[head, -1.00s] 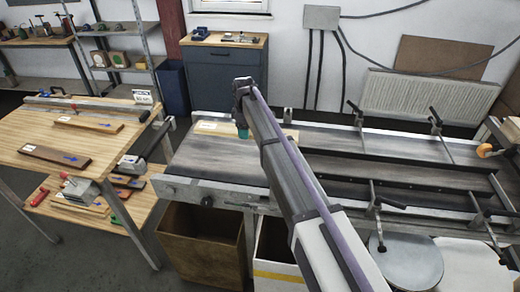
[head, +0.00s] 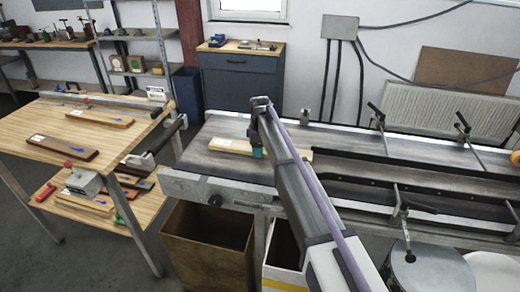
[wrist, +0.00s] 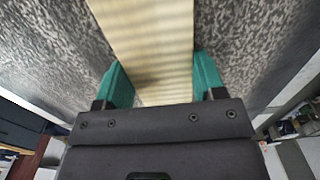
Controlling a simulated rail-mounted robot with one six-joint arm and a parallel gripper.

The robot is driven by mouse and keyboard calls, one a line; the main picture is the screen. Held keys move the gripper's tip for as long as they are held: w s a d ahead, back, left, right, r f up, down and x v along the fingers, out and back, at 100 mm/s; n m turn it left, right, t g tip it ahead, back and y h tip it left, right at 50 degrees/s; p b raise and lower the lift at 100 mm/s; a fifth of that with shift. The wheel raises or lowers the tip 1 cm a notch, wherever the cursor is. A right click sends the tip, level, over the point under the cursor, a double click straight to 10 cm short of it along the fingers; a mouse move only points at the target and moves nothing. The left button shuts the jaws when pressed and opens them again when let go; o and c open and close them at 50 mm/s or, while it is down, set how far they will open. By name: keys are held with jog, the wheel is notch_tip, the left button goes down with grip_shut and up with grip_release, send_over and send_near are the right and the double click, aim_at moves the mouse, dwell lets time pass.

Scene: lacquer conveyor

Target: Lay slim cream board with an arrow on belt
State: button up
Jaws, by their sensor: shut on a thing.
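The slim cream board (head: 230,146) is level over the left part of the dark belt (head: 215,165), running left to right. A small pale label shows near its left end; I cannot make out an arrow on it. My gripper (head: 257,153) is shut across the board's middle and hides part of it. In the wrist view the board (wrist: 145,30) passes between the two teal fingers of my gripper (wrist: 160,85), with the grey belt surface on both sides. The board is on the belt or very close above it; I cannot tell which.
Guide rails and clamps (head: 397,205) stand along the belt to the right. A wooden table (head: 60,118) at left holds a light board (head: 100,119) and a dark brown board (head: 62,148). Open bins (head: 205,245) stand below the belt. The belt's left end is otherwise clear.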

jog(key=o, duration=1.2)
jog(key=shift+f, duration=0.1)
notch_tip(320, 180, up, 12)
jog(key=p, duration=1.2)
jog(key=shift+r, duration=0.2)
jog(key=s+d+m, duration=0.5)
jog(key=s+d, duration=0.2)
jog(key=s, duration=0.5)
jog(key=s+d+m, duration=0.5)
jog(key=s+d, duration=0.3)
jog(key=s, duration=0.3)
jog(key=s+d+m, duration=0.6)
jog(key=s+d, duration=0.2)
jog(key=s, duration=0.4)
jog(key=shift+s+d+f, duration=0.1)
jog(key=shift+s+d, duration=0.15)
jog(key=shift+s, duration=0.05)
